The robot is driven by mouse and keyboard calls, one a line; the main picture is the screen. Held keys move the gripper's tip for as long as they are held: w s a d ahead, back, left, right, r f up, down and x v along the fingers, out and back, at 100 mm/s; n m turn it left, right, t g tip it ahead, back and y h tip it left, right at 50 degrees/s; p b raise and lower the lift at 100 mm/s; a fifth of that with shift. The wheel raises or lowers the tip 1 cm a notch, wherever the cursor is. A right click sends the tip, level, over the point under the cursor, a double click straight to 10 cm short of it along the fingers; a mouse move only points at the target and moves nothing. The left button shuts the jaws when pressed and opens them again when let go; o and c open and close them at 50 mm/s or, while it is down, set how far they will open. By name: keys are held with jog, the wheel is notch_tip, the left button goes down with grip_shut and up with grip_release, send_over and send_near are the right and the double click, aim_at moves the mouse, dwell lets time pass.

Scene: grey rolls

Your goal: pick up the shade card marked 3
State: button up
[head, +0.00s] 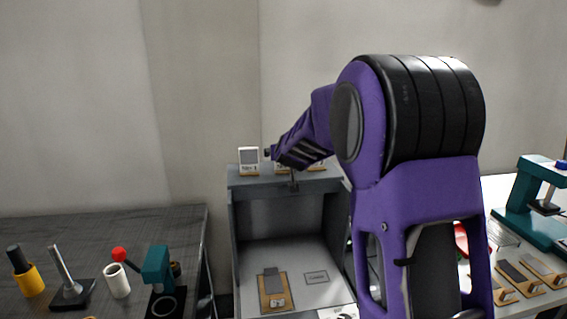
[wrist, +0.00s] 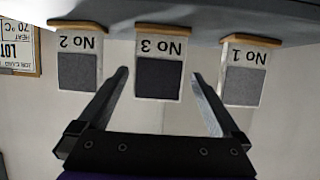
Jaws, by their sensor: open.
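The shade card marked No 3 (wrist: 160,72) stands in the middle of a row of three, white with a dark grey patch and a wooden base, upside down in the wrist view. My gripper (wrist: 160,75) is open, with one finger to each side of that card in the picture. I cannot tell how near the fingertips are in depth. Nothing is held. In the head view my gripper (head: 293,183) is over the grey booth's top, and my arm mostly hides the middle card.
Card No 2 (wrist: 79,72) and card No 1 (wrist: 247,74) flank it closely. The row stands on the grey booth's top (head: 243,182). A grey sample on a wooden board (head: 285,294) lies inside the booth. A dark bench (head: 100,235) with tools stands left.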

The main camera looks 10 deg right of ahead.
jog(key=x, duration=0.3)
jog(key=shift+w+d, duration=0.1)
jog(key=c, duration=1.4)
